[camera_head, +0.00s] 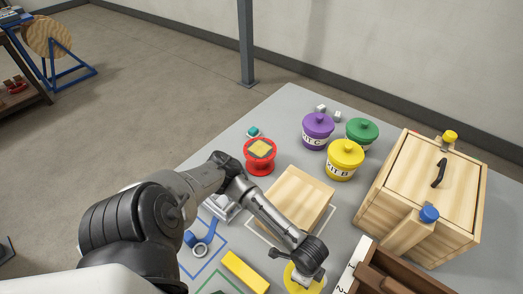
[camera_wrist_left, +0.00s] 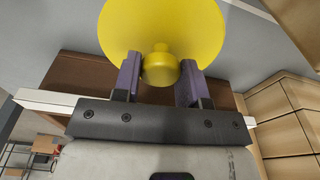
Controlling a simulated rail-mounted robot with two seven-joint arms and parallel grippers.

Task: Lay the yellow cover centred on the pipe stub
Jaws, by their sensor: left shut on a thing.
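My left gripper (camera_head: 303,272) is at the bottom of the head view, low over the table's near part. It is shut on the knob of the yellow cover (camera_head: 293,284). In the left wrist view the cover (camera_wrist_left: 190,25) is a round yellow disc, and its knob (camera_wrist_left: 160,68) sits between the two fingers (camera_wrist_left: 160,80). A red flanged round piece (camera_head: 259,170), which looks like the pipe stub, stands on the table to the upper left of the gripper. My right gripper is not in view.
A wooden block (camera_head: 299,196) stands between the gripper and the red piece. Purple (camera_head: 317,130), green (camera_head: 361,132) and yellow (camera_head: 344,160) lidded pots stand behind. A wooden box (camera_head: 415,185) is at right, a brown tray (camera_head: 385,275) below it. A yellow bar (camera_head: 245,271) lies at left.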

